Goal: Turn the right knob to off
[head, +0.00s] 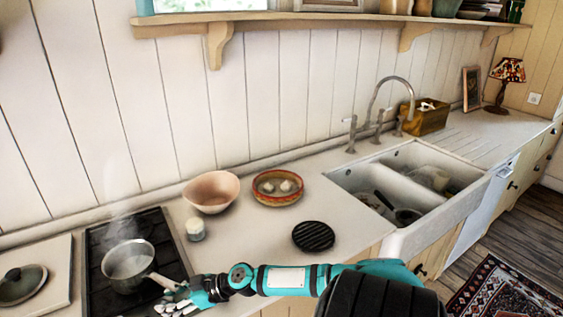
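The black stove top (95,240) is at the lower left, set into the pale counter. A metal pot (129,262) stands on it, with steam rising and its handle pointing toward the lower right. My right gripper (168,304) is at the stove's front right edge, just below the pot handle's end. Its fingers are small and close to the picture's bottom edge, so I cannot tell whether they are open or shut. No knob is visible; the stove's front is out of frame. My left gripper is not in view.
A pink bowl (211,192), a small white jar (195,229), a red-rimmed dish (277,188) and a black round trivet (313,236) sit right of the stove. The double sink (400,199) is further right.

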